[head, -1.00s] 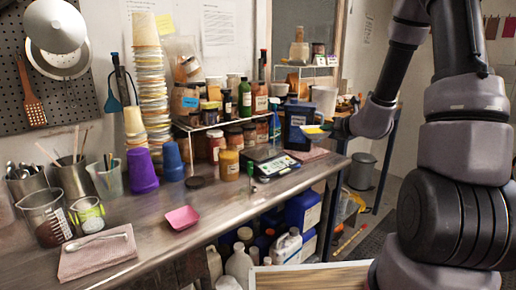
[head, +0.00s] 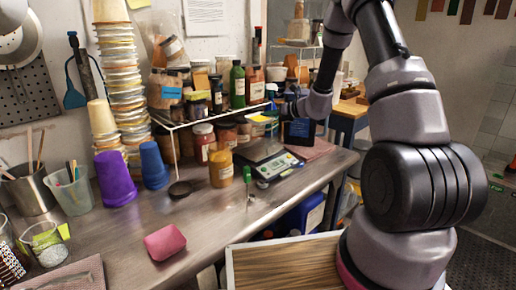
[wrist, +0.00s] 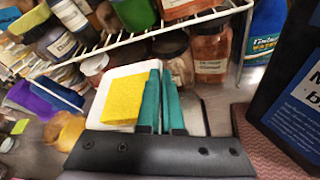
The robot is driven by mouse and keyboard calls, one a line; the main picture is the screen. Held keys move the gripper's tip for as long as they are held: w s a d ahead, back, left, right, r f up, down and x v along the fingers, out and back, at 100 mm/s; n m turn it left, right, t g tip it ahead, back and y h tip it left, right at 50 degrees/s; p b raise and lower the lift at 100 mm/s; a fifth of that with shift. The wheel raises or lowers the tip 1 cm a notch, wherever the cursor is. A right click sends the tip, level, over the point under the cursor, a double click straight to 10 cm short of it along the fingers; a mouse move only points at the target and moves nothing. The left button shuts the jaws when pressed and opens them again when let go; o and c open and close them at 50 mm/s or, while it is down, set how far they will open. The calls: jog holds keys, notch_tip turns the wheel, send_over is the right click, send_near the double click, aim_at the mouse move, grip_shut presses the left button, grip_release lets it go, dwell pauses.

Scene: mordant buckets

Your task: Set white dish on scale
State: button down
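The white dish (wrist: 97,112) with a flat yellow square (wrist: 122,98) in it shows in the wrist view, against the teal fingers of my gripper (wrist: 160,100). The fingers are close together and look shut on the dish's edge. In the head view the dish (head: 262,118) is a small yellow and pale shape held in the air, above and behind the scale. The scale (head: 272,165) lies on the bench, dark with a pale green panel at its front, and its top looks empty. I cannot make out the scale in the wrist view.
A jar of yellow powder (head: 221,168) stands left of the scale. A wire shelf (head: 195,122) with jars is behind it. A dark blue container (head: 299,132) stands on a pink cloth (head: 318,150) to the right.

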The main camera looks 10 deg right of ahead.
send_over(265, 144)
notch_tip(265, 144, down, 6)
jog(key=shift+s+r, duration=0.1)
jog(key=shift+s, duration=0.05)
jog(key=shift+f, duration=2.4)
jog(key=c, duration=1.5)
grip_release()
jog(key=shift+f, duration=0.1)
jog(key=shift+o, duration=0.7)
